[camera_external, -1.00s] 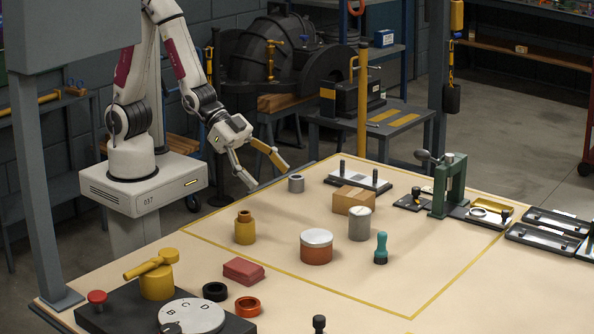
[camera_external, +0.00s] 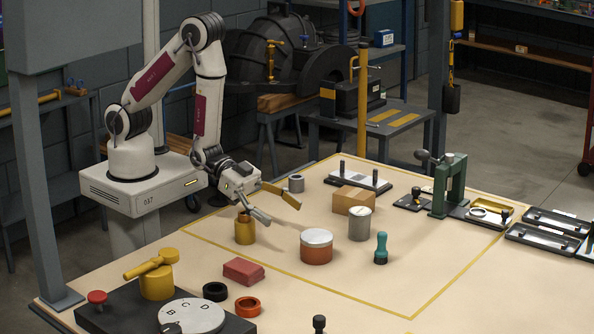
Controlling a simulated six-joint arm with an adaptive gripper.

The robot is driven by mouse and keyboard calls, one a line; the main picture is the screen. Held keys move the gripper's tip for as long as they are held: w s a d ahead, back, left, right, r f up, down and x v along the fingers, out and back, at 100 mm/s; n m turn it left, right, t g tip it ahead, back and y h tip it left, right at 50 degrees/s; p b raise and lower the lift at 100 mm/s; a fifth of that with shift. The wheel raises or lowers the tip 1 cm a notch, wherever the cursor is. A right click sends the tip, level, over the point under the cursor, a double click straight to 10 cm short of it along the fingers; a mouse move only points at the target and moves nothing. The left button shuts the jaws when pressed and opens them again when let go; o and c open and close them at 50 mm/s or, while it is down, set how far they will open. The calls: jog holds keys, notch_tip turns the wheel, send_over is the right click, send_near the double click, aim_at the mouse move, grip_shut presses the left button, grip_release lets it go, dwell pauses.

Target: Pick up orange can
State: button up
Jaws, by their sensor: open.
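The orange can (camera_external: 316,252) stands upright on the table inside the yellow outline, near its middle. It has an orange-red body and a pale silver lid. My gripper (camera_external: 283,209) is open and empty, with its two fingers spread apart. It is above the table, to the upper left of the can and apart from it.
A grey cylinder (camera_external: 359,226) and a teal part (camera_external: 381,249) stand right of the can. A cardboard box (camera_external: 353,201) is behind it. A red block (camera_external: 243,271) lies to the lower left. The table is clear in front of the can.

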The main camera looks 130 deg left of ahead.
aim_at(314, 236)
jog(key=shift+s+f, duration=0.15)
jog(key=shift+f, duration=0.3)
jog(key=shift+x, duration=3.45)
jog(key=shift+r, duration=0.1)
jog(key=shift+a, duration=0.1)
jog(key=shift+a+x, duration=0.15)
jog(key=shift+x, duration=0.55)
jog(key=shift+a+x, duration=0.15)
jog(key=shift+x, duration=1.75)
jog(key=shift+r, duration=0.1)
